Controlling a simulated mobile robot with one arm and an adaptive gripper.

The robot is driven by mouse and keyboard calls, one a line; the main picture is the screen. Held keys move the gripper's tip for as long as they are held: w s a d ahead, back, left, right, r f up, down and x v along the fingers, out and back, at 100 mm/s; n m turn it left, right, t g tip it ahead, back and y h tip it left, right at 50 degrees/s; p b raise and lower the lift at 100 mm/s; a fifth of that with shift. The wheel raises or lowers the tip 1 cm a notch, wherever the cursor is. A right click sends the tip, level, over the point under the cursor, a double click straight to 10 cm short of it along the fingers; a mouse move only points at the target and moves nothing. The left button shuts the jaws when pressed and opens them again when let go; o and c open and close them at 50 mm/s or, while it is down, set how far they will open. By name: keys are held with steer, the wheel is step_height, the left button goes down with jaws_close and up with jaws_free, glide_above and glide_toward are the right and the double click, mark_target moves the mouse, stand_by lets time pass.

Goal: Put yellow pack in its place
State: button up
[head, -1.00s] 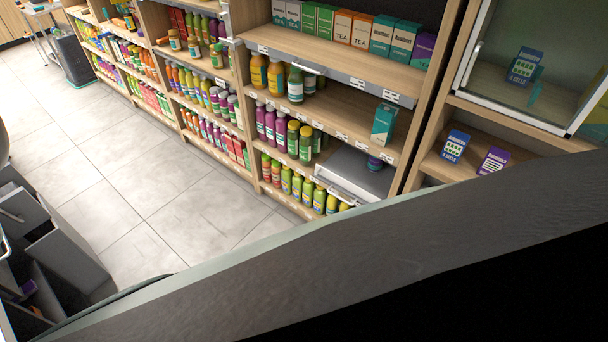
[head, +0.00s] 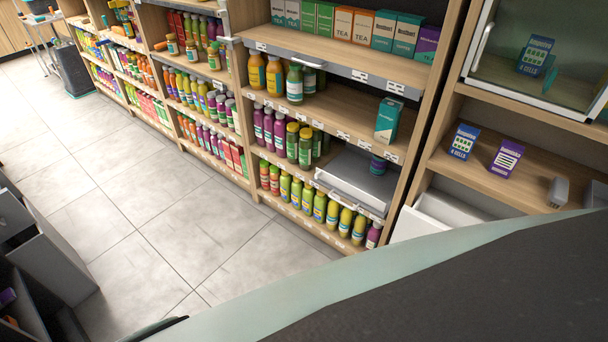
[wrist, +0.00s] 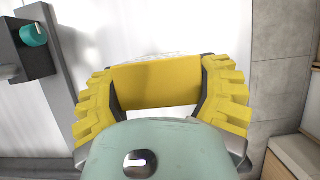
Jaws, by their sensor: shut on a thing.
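The yellow pack (wrist: 157,84) is in the wrist view, a plain yellow block held crosswise. My gripper (wrist: 160,85) has yellow ribbed fingers, one at each end of the pack, and is shut on it. The pack's lower edge is near the pale green wrist housing, and its far side is hidden. A bright, whitish surface lies behind it. Neither the gripper nor the yellow pack shows in the head view.
Stocked shelves (head: 330,112) run along the head view. A glass-front cabinet (head: 536,60) is at upper right, above a shelf with a blue box (head: 462,142) and a purple box (head: 506,158). Tiled floor (head: 150,190) is clear. A grey bin (head: 60,255) stands at left.

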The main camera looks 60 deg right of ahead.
steer(key=shift+f+b, duration=0.6)
steer(key=shift+f, duration=1.15)
steer(key=shift+f, duration=0.15)
steer(key=o, duration=1.3)
steer(key=shift+c, duration=0.2)
steer(key=p+v, duration=0.5)
steer(key=v, duration=0.7)
steer(key=shift+p, duration=0.35)
